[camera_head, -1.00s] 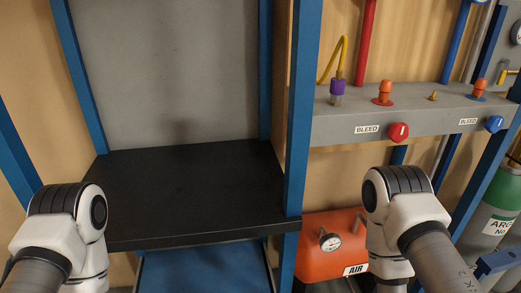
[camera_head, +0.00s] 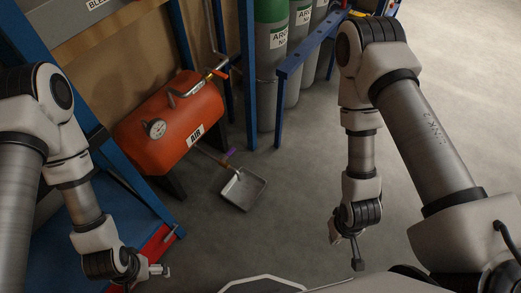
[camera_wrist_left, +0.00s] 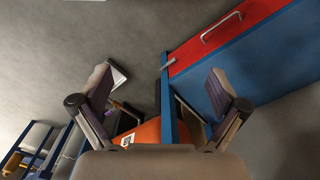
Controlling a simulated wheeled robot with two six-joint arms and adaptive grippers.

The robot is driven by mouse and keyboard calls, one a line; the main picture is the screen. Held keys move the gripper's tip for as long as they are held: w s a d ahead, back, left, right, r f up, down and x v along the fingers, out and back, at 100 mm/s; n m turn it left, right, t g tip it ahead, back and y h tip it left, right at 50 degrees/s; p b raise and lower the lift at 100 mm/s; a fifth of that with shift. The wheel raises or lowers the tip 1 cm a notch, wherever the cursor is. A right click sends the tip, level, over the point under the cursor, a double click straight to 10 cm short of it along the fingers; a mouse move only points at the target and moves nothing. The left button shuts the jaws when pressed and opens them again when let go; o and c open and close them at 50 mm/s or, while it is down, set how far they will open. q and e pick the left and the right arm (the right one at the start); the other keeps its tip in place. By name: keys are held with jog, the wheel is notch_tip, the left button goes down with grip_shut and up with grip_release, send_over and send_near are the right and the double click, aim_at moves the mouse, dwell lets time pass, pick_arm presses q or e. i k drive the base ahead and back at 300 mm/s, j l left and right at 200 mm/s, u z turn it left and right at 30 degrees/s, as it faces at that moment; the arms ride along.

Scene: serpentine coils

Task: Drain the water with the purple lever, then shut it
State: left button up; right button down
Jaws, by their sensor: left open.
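The small purple lever (camera_head: 229,154) sits on a thin pipe at the lower front of the orange-red air tank (camera_head: 170,122) in the head view. A grey square tray (camera_head: 243,188) lies on the floor below the pipe end. I cannot tell whether water is in it. My left gripper (camera_head: 160,270) is low at the left, apart from the lever and nearer to me. In the left wrist view my left gripper (camera_wrist_left: 163,92) is open and empty, with the tank (camera_wrist_left: 148,131) partly hidden behind it. My right gripper (camera_head: 356,255) hangs over bare floor; its opening is unclear.
A blue frame with a red drawer front (camera_head: 155,245) stands close by my left gripper; its handle shows in the left wrist view (camera_wrist_left: 221,27). Grey cylinders with a green top (camera_head: 272,70) stand behind a blue rail (camera_head: 305,55). The floor at the right is clear.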

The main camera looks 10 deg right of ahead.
aim_at(231, 151)
jog(key=i+j+z, duration=0.3)
jog(key=z, duration=0.15)
jog(key=i+j+z, duration=0.4)
